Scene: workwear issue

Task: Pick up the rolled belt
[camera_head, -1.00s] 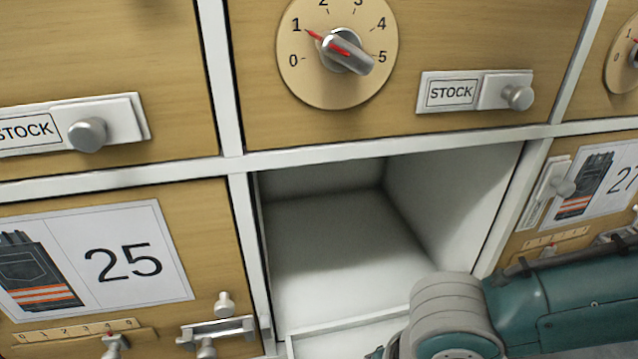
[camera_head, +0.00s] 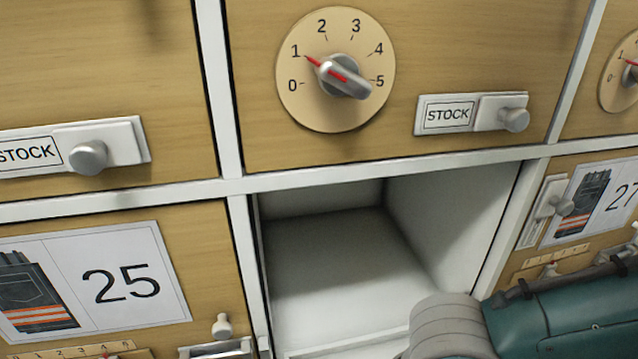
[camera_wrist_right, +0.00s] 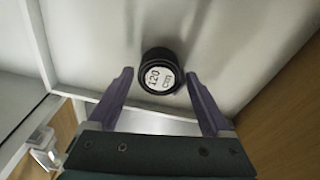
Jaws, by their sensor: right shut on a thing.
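The rolled belt (camera_wrist_right: 160,76) is a black roll whose pale round end reads "120 cm" in the right wrist view. My right gripper (camera_wrist_right: 159,80) is shut on it, with one purple finger on each side of the roll. The belt is against or close to a white surface; I cannot tell whether it touches. In the head view my right arm comes in at the lower right, in front of an open white compartment (camera_head: 345,250). The right gripper and the belt are hidden there. My left gripper is in neither view.
White dividers frame the compartment. Above it is a wooden front with a dial (camera_head: 336,70) pointing near 1 and a STOCK slider (camera_head: 470,114). A front marked 25 (camera_head: 120,285) is at left, with a small latch (camera_head: 222,328). A front marked 27 (camera_head: 590,205) is at right.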

